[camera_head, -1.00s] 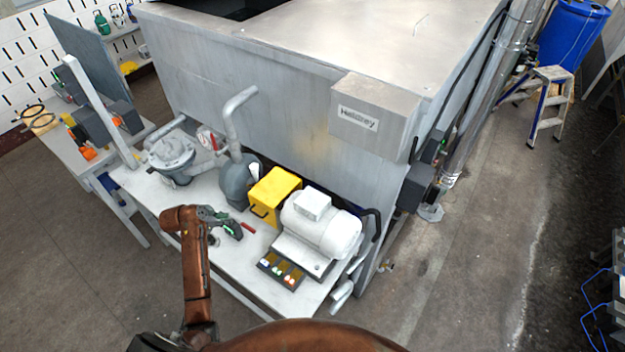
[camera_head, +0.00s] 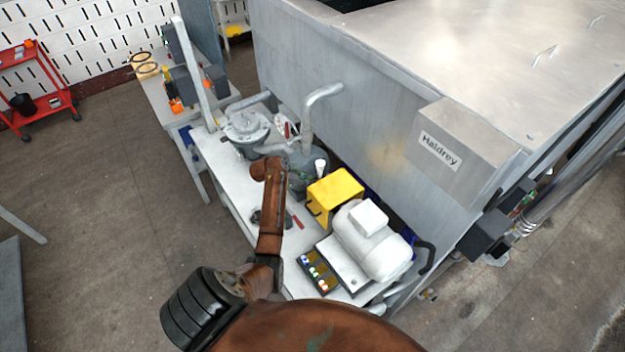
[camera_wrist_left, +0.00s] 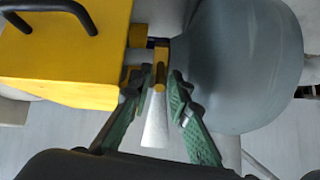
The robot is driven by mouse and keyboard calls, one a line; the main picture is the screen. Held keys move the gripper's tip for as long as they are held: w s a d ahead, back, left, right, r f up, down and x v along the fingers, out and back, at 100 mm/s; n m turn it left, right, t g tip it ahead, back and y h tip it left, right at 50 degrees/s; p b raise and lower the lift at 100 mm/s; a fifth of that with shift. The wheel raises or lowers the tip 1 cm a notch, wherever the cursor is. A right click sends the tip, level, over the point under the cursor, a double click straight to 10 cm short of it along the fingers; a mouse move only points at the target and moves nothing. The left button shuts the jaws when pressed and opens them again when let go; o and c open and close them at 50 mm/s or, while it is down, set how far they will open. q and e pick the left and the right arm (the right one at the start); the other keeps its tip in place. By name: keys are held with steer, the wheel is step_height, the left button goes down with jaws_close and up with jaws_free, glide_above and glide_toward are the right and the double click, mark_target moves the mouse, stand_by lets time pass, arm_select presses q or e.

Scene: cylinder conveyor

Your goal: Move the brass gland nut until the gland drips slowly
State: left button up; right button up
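The brass gland nut (camera_wrist_left: 160,72) shows in the left wrist view as a small gold piece between the yellow housing and the rounded grey pump body (camera_wrist_left: 238,62). My left gripper (camera_wrist_left: 165,82) has its two green-padded fingers on either side of it. The left finger is close to or touching the brass piece; a narrow gap shows at the right finger. In the head view my brown left arm (camera_head: 270,215) reaches to the pump (camera_head: 310,165), and its fingers are mostly hidden. The nut and any drip cannot be made out there. My right gripper is not in view.
A yellow housing (camera_head: 335,188) and a white motor (camera_head: 375,245) stand right of the pump. The large grey tank (camera_head: 350,100) rises behind the bench.

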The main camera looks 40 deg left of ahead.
arm_select(q)
steer(key=shift+x, duration=0.95)
jaws_close()
